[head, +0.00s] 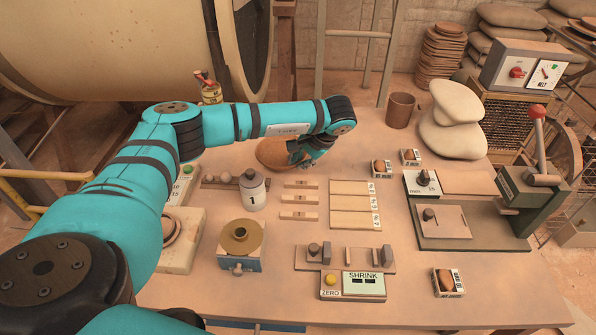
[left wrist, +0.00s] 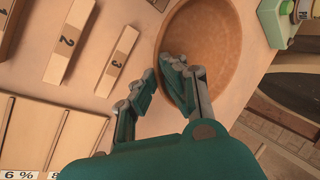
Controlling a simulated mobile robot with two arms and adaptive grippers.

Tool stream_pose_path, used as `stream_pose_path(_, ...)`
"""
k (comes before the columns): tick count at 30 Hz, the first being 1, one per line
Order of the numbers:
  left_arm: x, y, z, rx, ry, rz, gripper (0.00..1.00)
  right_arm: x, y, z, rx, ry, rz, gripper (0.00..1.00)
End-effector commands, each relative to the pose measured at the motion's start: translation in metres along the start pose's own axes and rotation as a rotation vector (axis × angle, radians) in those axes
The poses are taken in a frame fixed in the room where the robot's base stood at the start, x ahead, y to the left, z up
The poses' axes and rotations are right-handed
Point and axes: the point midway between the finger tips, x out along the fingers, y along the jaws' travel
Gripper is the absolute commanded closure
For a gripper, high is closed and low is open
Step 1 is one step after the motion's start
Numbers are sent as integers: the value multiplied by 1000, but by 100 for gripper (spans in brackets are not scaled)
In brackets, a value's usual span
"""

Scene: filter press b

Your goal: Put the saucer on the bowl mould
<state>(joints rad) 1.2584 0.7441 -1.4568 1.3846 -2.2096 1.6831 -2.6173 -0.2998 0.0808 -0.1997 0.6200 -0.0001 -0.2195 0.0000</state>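A brown round dish, which I take to be the saucer (head: 270,152), lies at the back middle of the table. It also shows in the left wrist view (left wrist: 213,32). My left gripper (head: 298,160) is at its right edge. In the left wrist view my left gripper (left wrist: 160,72) has its fingers apart, one over the dish's inside and one outside the rim; I cannot tell whether they touch it. No piece is clearly marked as the bowl mould; a brass round piece on a blue base (head: 240,237) stands at the front left of the table. My right gripper is out of view.
A white lidded jar (head: 253,192) stands between the dish and the brass piece. Wooden numbered strips (head: 299,199) lie right of it. A brown cup (head: 400,109) and stacked pale sacks (head: 453,120) stand at the back. A lever press (head: 520,205) stands at right.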

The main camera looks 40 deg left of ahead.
Motion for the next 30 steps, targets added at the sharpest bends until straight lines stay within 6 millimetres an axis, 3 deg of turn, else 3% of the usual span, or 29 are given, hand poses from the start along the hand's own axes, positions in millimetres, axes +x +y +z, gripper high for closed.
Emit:
stream_pose_path(4,6,-6,1,-1,1,0,100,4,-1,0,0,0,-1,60)
stream_pose_path(12,37,11,1,0,1,-1,100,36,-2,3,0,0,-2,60)
stream_pose_path(22,36,11,1,0,0,0,100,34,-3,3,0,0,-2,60)
stream_pose_path(24,36,11,1,0,0,0,86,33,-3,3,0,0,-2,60)
stream_pose_path(30,36,11,1,0,0,0,85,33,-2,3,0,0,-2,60)
